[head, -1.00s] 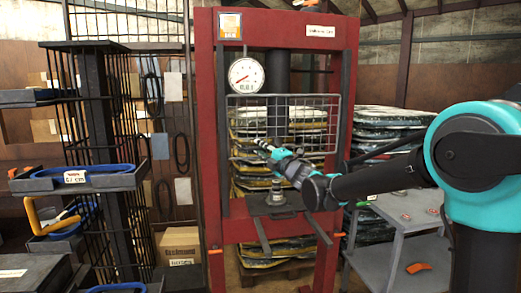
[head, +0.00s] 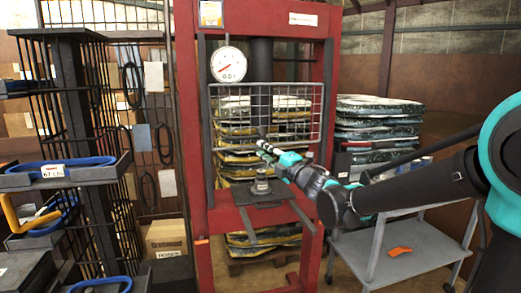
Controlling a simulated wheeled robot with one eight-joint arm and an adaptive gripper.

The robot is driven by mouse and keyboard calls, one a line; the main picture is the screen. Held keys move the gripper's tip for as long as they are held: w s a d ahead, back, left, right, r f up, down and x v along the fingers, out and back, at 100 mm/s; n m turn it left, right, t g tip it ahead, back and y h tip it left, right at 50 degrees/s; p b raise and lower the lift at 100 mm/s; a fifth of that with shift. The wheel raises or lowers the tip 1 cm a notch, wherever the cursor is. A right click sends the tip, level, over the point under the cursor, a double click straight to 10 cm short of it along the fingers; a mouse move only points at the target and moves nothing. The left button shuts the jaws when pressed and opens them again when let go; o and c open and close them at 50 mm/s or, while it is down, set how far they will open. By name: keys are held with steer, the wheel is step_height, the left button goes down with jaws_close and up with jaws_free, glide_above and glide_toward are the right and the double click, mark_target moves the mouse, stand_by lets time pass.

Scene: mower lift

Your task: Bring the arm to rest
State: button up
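My arm (head: 410,192) reaches in from the right edge of the head view, bent at the elbow and pointing left towards the red press frame (head: 186,130). My gripper (head: 264,148) is at its far end, in front of the wire guard's lower edge and above the press's bed. It is small in the picture, and I cannot tell whether its fingers are open or shut. No held thing shows at its tip.
The wire guard (head: 290,105) and a round gauge (head: 228,65) are on the press. A grey cart (head: 350,245) with an orange item (head: 399,251) stands at right, partly behind my arm. A rack with blue-lined trays (head: 62,178) stands at left. Stacked sacks (head: 375,125) are behind.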

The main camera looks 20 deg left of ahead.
steer(key=w+d+f+m+t+h, duration=0.25)
steer(key=d+m+h, duration=0.3)
steer(key=d, duration=0.45)
steer(key=w+d+f+m+t+h, duration=0.2)
steer(key=w+d+f+m+h, duration=0.15)
steer(key=d+m, duration=0.5)
steer(key=s+d+f+m+g+h, duration=0.1)
steer(key=s+d+f+m+h, duration=0.15)
steer(key=d+f, duration=0.35)
steer(key=s+d+f+m+g+h, duration=0.1)
steer(key=d+f+m+h, duration=0.25)
steer(key=d, duration=0.55)
steer(key=s+d+f+m+g+h, duration=0.2)
steer(key=s+d+f+m+g, duration=0.3)
steer(key=s+d+f, duration=0.45)
steer(key=s+f+m+g, duration=0.4)
steer(key=s+f, duration=0.7)
steer(key=s, duration=0.3)
steer(key=shift+s+a+m+g+y, duration=0.3)
steer(key=shift+a+g+y, duration=0.15)
steer(key=shift+g, duration=0.1)
